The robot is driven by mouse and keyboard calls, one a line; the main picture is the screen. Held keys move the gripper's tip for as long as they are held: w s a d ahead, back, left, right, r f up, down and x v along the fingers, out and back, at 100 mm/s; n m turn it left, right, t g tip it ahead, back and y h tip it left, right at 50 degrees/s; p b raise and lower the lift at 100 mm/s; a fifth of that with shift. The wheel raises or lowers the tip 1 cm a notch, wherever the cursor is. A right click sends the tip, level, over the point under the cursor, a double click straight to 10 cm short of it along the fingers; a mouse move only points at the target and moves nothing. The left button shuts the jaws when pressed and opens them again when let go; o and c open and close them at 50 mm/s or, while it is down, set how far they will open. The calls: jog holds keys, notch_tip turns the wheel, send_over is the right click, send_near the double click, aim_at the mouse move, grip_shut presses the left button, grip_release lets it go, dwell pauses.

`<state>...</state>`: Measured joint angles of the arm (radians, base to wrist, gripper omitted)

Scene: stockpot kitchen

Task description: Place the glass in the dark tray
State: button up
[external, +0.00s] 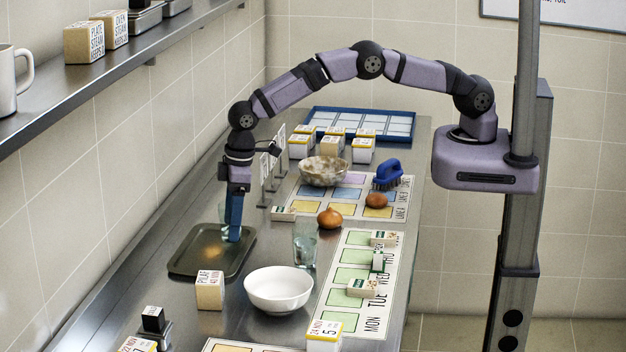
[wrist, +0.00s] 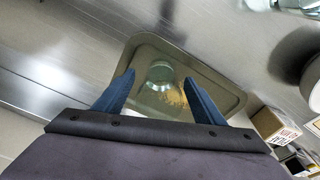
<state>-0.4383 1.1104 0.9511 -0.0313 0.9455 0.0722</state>
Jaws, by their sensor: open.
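The dark tray (external: 197,262) lies flat on the steel counter, and it also shows in the wrist view (wrist: 205,80). A clear glass (wrist: 160,74) appears between my fingertips in the wrist view, over the tray's floor; its exact contact with the tray is hard to tell. In the external view this glass (external: 223,212) shows faintly beside the blue fingers. My gripper (external: 234,238) points down over the tray. Its fingers (wrist: 158,88) are spread, with gaps beside the glass. A second clear glass (external: 304,245) stands on the counter right of the tray.
A white bowl (external: 279,290) and a labelled box (external: 210,291) stand near the tray's front right. An onion (external: 330,218), a speckled bowl (external: 324,171) and upright card holders (external: 270,180) are farther back. A shelf (external: 120,70) runs along the left wall.

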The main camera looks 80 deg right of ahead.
notch_tip(320, 180, up, 12)
jog(key=s+b, duration=0.1)
jog(key=b, duration=0.2)
jog(key=shift+s+d, duration=0.2)
jog(key=shift+s, duration=0.1)
jog(key=shift+d+r, duration=0.1)
jog(key=s+d+m, duration=0.2)
jog(key=s+d, duration=1)
jog(key=d, duration=0.4)
jog(key=s+d+f+m, duration=0.1)
jog(key=s+d, duration=0.3)
jog(key=s, duration=0.5)
jog(key=s+d+f+m+g, duration=0.1)
jog(key=s+d+f, duration=0.3)
jog(key=s, duration=0.6)
jog(key=shift+d+g, duration=0.2)
jog(key=shift+g, duration=0.1)
dwell(2.8)
